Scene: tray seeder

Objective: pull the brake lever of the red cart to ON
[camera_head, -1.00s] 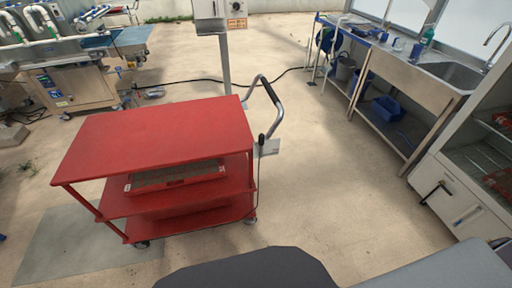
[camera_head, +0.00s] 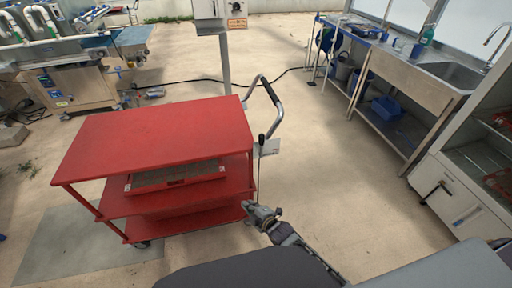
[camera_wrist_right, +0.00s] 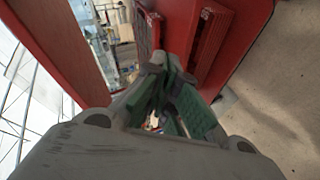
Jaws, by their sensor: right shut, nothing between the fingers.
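The red cart (camera_head: 150,135) stands left of centre in the head view, with shelves below its top and a grey push handle with a black grip (camera_head: 271,92) at its right end. The brake lever (camera_head: 261,139) is a thin upright rod with a black knob, beside a pale plate (camera_head: 269,148) at that end. My right gripper (camera_head: 246,206) is shut and empty, low by the cart's right end, below the knob and apart from it. In the right wrist view its green-padded fingers (camera_wrist_right: 170,68) point at red cart parts. My left gripper is out of view.
A tray (camera_head: 175,178) sits on the cart's middle shelf. A post with a box (camera_head: 224,60) stands behind the cart. A steel sink bench (camera_head: 415,75) and a white cabinet (camera_head: 460,200) are on the right. The floor between cart and bench is clear.

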